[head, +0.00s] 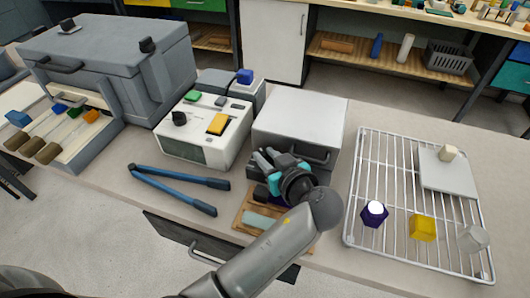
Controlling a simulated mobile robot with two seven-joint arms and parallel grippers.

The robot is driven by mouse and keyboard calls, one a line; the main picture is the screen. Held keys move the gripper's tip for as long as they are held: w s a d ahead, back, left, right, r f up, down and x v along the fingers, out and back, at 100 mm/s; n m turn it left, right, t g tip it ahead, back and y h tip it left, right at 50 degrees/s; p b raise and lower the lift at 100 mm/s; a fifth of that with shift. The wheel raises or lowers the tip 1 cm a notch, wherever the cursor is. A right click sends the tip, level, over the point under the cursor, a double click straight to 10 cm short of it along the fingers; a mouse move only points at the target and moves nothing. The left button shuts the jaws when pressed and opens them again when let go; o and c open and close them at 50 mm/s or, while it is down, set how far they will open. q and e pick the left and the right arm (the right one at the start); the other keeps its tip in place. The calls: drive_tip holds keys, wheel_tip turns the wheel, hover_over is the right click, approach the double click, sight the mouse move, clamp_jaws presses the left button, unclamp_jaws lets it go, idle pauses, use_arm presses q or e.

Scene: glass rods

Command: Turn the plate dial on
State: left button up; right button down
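A white bench unit (205,130) stands left of centre on the worktop. It has a black knob (179,118), a green button (193,96) and a yellow block-like control (217,124) on top. I cannot tell whether this black knob is the plate dial, and no clear on mark shows. My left gripper (268,160) is in front of a grey-white box with a handle (300,118), right of the white unit and apart from the knob. Its fingers are small and partly hidden among dark parts, so their opening is unclear. My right gripper is not in view.
A large grey case (105,65) with a tool tray (65,135) fills the left. A wooden board (245,222) lies below my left gripper. A wire rack (385,170) at right holds several small items.

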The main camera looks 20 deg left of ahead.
use_arm(q)
drive_tip(key=shift+c, duration=0.3)
clamp_jaws()
drive_tip(key=shift+a, duration=0.1)
drive_tip(key=m+t+h+p, duration=0.2)
drive_tip(key=m+h, duration=0.1)
drive_tip(key=a+m+t+h+p, duration=0.1)
drive_tip(key=m+h+p, duration=0.1)
drive_tip(key=shift+s+r, duration=0.2)
drive_tip(key=shift+s, duration=0.1)
drive_tip(key=m+h+p, duration=0.1)
drive_tip(key=m+h, duration=0.1)
drive_tip(key=m+h+p, duration=0.2)
drive_tip(key=a+m+h+p, duration=0.1)
drive_tip(key=h+p, duration=0.1)
drive_tip(key=shift+w+r+m+t+h, duration=0.1)
drive_tip(key=shift+r+m+t+h, duration=0.05)
drive_tip(key=shift+m+t+h, duration=0.2)
drive_tip(key=shift+w+a+m+g+h+p, duration=0.15)
drive_tip(key=shift+m+g+h+p, duration=0.1)
drive_tip(key=shift+m+h+p, duration=0.3)
drive_tip(key=shift+s+a+m+g+h+p, duration=0.1)
drive_tip(key=shift+m+g+h+p, duration=0.1)
drive_tip(key=shift+m+h+p, duration=0.3)
drive_tip(key=shift+w+m+g+h, duration=0.15)
drive_tip(key=shift+m+g+h, duration=0.35)
drive_tip(key=shift+m+h, duration=0.6)
drive_tip(key=shift+f+h, duration=0.2)
drive_tip(key=shift+h, duration=0.1)
